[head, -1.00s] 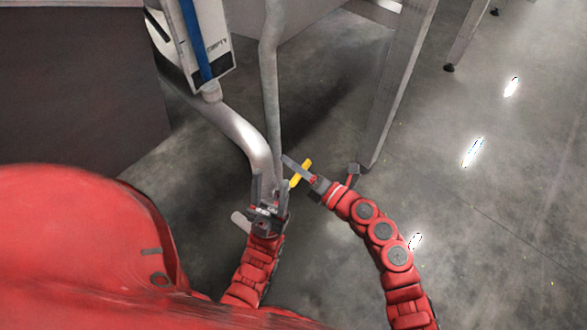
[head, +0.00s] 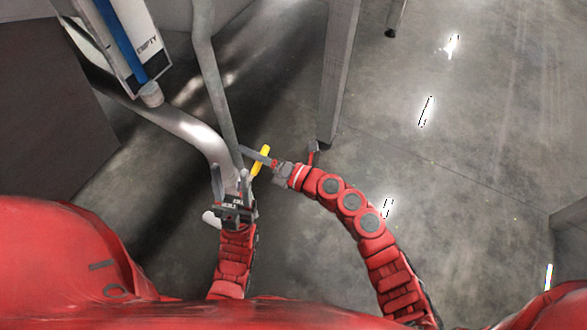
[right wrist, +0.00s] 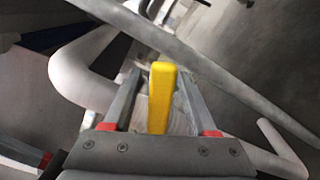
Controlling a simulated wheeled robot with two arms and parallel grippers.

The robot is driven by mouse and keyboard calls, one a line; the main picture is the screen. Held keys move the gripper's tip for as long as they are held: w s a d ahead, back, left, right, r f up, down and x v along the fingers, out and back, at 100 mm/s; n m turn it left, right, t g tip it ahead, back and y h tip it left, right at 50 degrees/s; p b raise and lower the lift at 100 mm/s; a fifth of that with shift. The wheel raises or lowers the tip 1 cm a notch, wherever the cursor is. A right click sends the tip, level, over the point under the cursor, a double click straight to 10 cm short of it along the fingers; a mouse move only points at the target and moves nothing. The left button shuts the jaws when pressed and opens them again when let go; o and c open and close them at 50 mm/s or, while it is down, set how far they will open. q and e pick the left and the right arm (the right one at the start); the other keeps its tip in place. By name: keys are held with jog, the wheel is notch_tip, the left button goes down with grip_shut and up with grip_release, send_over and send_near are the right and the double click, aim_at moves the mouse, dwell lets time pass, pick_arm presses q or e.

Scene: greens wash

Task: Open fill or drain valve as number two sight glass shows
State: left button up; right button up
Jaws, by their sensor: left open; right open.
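The sight glass (head: 121,38) is a white panel with a blue column, at the upper left of the head view; its lower label reads EMPTY. Its top is cut off, so I cannot read the full level. A yellow valve handle (head: 260,161) stands by the lower pipes. My right gripper (head: 256,165) is open at this handle. In the right wrist view the yellow handle (right wrist: 162,98) stands between the open fingers (right wrist: 159,80), with gaps on both sides. My left gripper (head: 231,182) is open at the pipe's lower end; what lies between its fingers is unclear.
A thick pale pipe (head: 190,128) curves down from below the sight glass, beside a thin grey pipe (head: 215,85). A grey table leg (head: 338,80) stands behind my right gripper. A dark cabinet side (head: 50,130) is at left. Floor (head: 460,190) at right is open.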

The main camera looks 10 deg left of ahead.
jog(key=v, duration=1.7)
